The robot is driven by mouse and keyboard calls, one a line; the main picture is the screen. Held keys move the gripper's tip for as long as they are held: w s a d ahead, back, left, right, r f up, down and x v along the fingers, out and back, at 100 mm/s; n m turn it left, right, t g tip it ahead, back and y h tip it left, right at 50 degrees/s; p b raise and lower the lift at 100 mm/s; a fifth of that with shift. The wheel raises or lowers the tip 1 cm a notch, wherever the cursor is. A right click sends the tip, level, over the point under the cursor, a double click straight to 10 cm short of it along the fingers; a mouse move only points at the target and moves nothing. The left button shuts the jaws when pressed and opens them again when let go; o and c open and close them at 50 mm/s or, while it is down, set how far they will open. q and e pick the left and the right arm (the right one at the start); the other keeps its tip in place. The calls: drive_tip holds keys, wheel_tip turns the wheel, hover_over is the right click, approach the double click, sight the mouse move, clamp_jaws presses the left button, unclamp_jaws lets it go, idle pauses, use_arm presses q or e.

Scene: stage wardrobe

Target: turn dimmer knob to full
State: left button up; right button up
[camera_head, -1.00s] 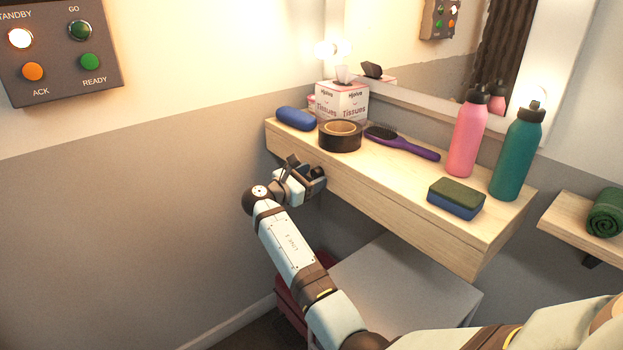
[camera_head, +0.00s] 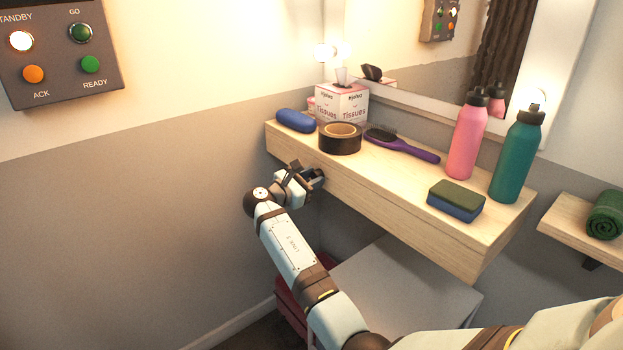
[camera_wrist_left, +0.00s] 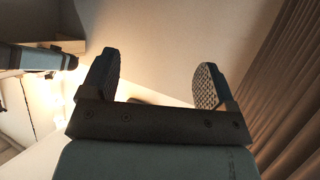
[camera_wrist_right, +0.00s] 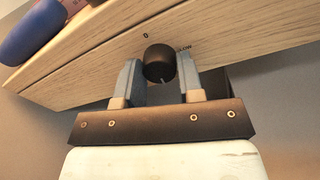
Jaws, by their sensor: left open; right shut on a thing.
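The dimmer knob (camera_wrist_right: 159,64) is a dark round knob on the front face of the wooden shelf, seen in the right wrist view. A pale mark shows near its lower edge. A "0" and the word "LOW" are printed on the wood beside it. My right gripper (camera_wrist_right: 160,78) is shut on the knob, one finger on each side. In the head view my right gripper (camera_head: 317,179) is at the shelf front below the tape roll, and the knob is hidden there. My left gripper (camera_wrist_left: 158,78) is open and empty, seen only in its wrist view.
On the shelf (camera_head: 385,180) stand a blue case (camera_head: 296,120), tissue box (camera_head: 341,104), tape roll (camera_head: 340,145), purple brush (camera_head: 402,145), sponge (camera_head: 456,201), pink bottle (camera_head: 467,140) and teal bottle (camera_head: 517,160). A button panel (camera_head: 60,60) hangs at upper left.

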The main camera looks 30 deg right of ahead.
use_arm(q)
drive_tip(key=w+d+r+t+h+b, duration=0.2)
drive_tip(key=d+r+t+h+b, duration=0.2)
drive_tip(key=r+b, duration=0.3)
drive_tip(key=shift+w+d+r+t+h, duration=0.15)
drive_tip(key=shift+d+r+t+h, duration=0.5)
drive_tip(key=shift+r, duration=1.5)
use_arm(e)
drive_tip(key=shift+m+g+h, duration=0.2)
drive_tip(key=shift+m+g, duration=0.05)
drive_tip(key=shift+m, duration=4.2)
drive_tip(key=shift+m+g+h, duration=0.2)
drive_tip(key=shift+m+g, duration=0.05)
drive_tip(key=shift+m, duration=4.2)
use_arm(q)
drive_tip(key=shift+a+t+y, duration=0.15)
drive_tip(key=shift+t+y, duration=0.1)
drive_tip(key=shift+y, duration=0.1)
use_arm(e)
drive_tip(key=o, duration=0.9)
drive_tip(key=shift+a, duration=0.15)
